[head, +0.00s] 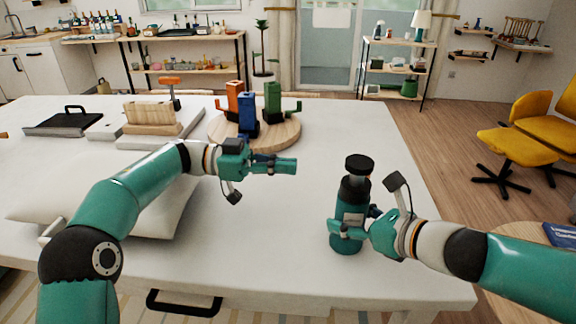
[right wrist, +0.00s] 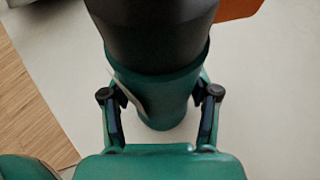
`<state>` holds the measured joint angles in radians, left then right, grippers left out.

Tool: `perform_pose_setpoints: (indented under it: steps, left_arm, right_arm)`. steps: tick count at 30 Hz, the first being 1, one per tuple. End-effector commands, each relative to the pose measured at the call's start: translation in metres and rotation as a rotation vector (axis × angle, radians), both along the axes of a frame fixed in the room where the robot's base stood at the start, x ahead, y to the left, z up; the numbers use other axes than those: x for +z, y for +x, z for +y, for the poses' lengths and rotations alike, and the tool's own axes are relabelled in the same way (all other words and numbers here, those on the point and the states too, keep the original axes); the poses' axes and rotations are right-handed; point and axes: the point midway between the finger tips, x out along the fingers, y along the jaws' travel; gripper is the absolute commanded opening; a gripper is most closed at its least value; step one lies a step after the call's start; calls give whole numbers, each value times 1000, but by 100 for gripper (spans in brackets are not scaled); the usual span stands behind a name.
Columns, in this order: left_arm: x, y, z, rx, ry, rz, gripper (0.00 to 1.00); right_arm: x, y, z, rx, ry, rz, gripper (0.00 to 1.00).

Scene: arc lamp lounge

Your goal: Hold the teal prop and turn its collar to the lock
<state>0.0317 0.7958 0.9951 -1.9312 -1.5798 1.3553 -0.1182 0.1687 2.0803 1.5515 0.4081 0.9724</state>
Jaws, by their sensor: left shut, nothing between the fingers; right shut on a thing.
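The teal prop (head: 347,244) is a bottle-like cylinder standing upright near the front right of the white table. It has a pale label, a dark collar (head: 355,187) around its upper part and a wide black cap (head: 359,163) on top. My right gripper (head: 352,226) is shut around its lower body; the right wrist view shows both fingers of my right gripper (right wrist: 160,103) flanking the teal body (right wrist: 158,82), with black above. My left gripper (head: 291,166) is shut and empty, pointing right, left of the prop and apart from it.
A round wooden board (head: 283,134) with orange, blue and green tool-like pieces stands at the back middle of the table (head: 260,240). A pale cushion (head: 160,212) lies under my left arm. The tabletop between cushion and prop is clear.

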Motion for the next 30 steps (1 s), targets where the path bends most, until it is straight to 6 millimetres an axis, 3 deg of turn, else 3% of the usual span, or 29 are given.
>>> perform_pose_setpoints:
  steps: [5,6,11,23,30]
  left_arm:
    - [0,0,0,0,0,0,0]
    - [0,0,0,0,0,0,0]
    - [0,0,0,0,0,0,0]
    - [0,0,0,0,0,0,0]
    - [0,0,0,0,0,0,0]
  right_arm:
    - [1,0,0,-1,1,-2,0]
    - [1,0,0,-1,1,-2,63]
    - [1,0,0,-1,0,-1,89]
    - [2,-2,-2,-1,0,-1,89]
    - [14,-22,-23,-4,-1,-3,89]
